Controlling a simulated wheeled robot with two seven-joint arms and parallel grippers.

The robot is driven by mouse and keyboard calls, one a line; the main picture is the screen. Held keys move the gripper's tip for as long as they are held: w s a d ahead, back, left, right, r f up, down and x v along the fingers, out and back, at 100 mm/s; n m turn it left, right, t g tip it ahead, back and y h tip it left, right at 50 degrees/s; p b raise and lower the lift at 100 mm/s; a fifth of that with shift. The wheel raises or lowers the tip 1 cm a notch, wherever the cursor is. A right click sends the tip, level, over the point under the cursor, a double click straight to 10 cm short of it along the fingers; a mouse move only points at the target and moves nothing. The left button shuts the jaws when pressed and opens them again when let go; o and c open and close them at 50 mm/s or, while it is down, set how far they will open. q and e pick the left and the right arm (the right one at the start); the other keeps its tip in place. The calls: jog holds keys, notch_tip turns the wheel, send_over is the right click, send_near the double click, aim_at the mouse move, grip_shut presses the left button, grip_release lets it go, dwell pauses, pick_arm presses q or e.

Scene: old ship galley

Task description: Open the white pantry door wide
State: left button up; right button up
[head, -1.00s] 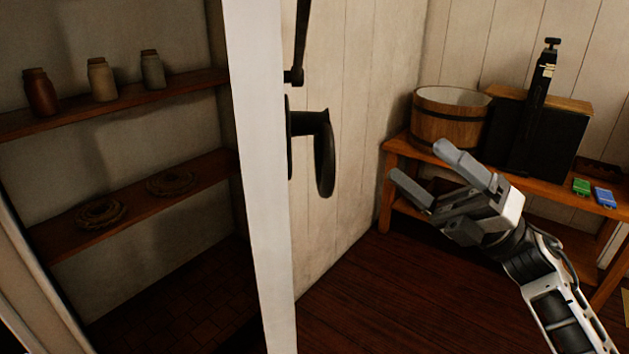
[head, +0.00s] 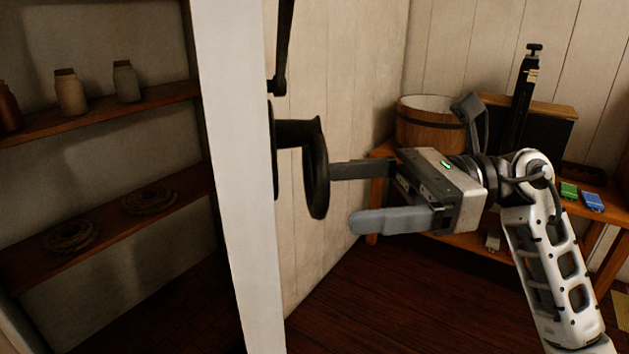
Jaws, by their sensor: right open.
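The white pantry door (head: 235,200) stands ajar, seen nearly edge-on in the head view, with the pantry opening to its left. A dark handle (head: 316,170) sticks out from its right face, below a dark metal bar (head: 283,45). My right gripper (head: 345,195) is open, its fingers pointing left at the handle. One finger's tip is at or very near the handle's right side; I cannot tell if they touch. The other finger is lower and nearer to the camera. Nothing is between the fingers. My left gripper is not in view.
Inside the pantry, shelves (head: 110,117) hold jars (head: 71,92) and coiled rope-like rings (head: 149,200). At the right, a wooden bench (head: 374,220) carries a wooden tub (head: 420,132), a dark box and small green and blue items (head: 592,201). Dark floor (head: 340,310) lies clear right of the door.

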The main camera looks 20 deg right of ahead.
aim_at(314, 196)
jog(key=a, duration=0.3)
jog(key=a+p, duration=0.1)
jog(key=a, duration=0.1)
jog(key=shift+w+a, duration=0.1)
jog(key=shift+w, duration=0.3)
